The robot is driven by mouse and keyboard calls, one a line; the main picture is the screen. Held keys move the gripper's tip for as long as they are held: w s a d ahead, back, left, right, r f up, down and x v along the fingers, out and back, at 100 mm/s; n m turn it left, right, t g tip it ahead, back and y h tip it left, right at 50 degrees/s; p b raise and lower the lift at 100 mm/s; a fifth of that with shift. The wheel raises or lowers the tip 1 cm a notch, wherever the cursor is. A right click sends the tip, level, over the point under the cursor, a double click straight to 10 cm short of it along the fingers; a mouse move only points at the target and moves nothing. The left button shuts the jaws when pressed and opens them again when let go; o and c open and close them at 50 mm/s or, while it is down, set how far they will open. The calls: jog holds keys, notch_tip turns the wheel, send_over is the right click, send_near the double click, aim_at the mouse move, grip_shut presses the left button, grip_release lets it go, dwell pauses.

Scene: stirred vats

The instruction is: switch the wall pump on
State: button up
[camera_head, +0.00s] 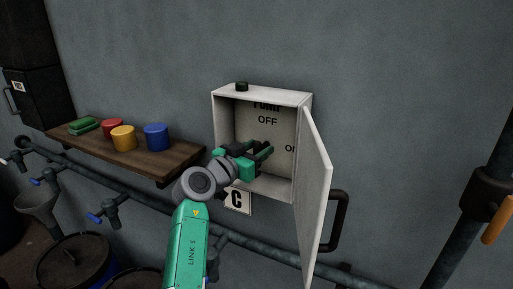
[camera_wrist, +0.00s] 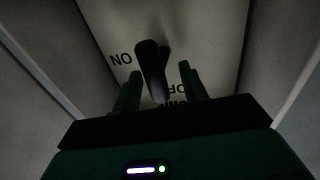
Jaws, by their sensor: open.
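The pump's wall box (camera_head: 262,97) is pale, with its door (camera_head: 315,185) swung open to the right. Its back panel reads PUMP, with OFF at the top and ON partly visible at the right. My gripper (camera_head: 266,152) reaches inside the box and covers the switch in the head view. In the wrist view the lettering is upside down. A dark switch lever (camera_wrist: 151,65) shows between the two open fingers of my gripper (camera_wrist: 161,82), its lower end towards the OFF lettering. I cannot tell whether the fingers touch it.
A dark round cap (camera_head: 242,86) sits on top of the box. A wooden shelf (camera_head: 165,167) at left holds red, yellow and blue pots and a green block. A pipe with blue taps runs below. The door and its dark handle (camera_head: 340,222) stand out at right.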

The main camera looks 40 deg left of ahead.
jog(key=c, duration=0.9)
